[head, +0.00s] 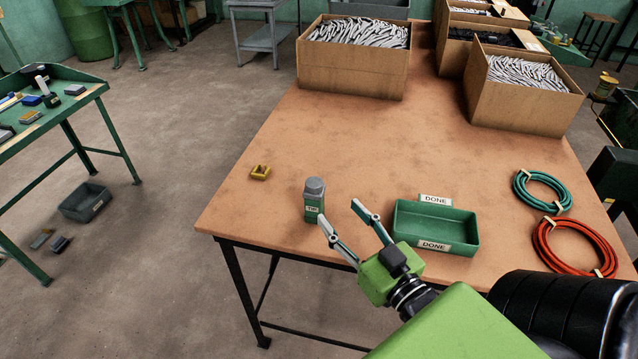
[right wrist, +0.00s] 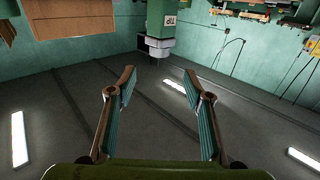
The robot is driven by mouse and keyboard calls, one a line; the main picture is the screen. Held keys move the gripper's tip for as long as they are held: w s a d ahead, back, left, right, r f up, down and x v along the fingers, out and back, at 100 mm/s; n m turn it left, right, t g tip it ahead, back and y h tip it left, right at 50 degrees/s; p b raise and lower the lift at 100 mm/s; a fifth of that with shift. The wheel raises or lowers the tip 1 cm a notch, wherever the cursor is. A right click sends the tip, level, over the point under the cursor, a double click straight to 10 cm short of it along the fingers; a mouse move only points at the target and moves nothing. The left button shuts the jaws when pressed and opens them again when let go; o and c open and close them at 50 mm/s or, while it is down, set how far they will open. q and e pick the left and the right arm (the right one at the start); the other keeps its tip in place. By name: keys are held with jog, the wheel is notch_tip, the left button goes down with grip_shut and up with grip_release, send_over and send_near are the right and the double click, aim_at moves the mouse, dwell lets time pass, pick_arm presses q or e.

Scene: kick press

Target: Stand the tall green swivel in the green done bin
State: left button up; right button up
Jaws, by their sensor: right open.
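My left gripper is in neither view.
A green hose coil (head: 542,192) and a red hose coil (head: 575,248) lie right of the bin. Cardboard boxes (head: 352,73) of metal parts stand at the back. The table's middle is clear.

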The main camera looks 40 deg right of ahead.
aim_at(319, 188)
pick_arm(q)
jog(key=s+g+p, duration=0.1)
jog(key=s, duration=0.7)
pick_arm(e)
jog(key=w, duration=0.4)
jog(key=shift+w+d+r, duration=0.1)
jog(key=shift+w+d, duration=0.15)
jog(key=shift+d, duration=0.05)
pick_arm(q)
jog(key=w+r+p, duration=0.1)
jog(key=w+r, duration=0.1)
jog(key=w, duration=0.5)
pick_arm(e)
jog(key=w, duration=0.5)
jog(key=shift+w+d, duration=0.15)
jog(key=shift+w, duration=0.15)
jog(key=shift+w+d+f, duration=0.1)
jog(key=shift+w+f, duration=0.1)
jog(key=shift+w, duration=0.8)
jog(key=c, duration=1.3)
jog(key=shift+r+p, duration=0.15)
jog(key=shift+p, duration=0.15)
grip_shut()
notch_tip(319, 188, up, 7)
jog(key=p, duration=0.7)
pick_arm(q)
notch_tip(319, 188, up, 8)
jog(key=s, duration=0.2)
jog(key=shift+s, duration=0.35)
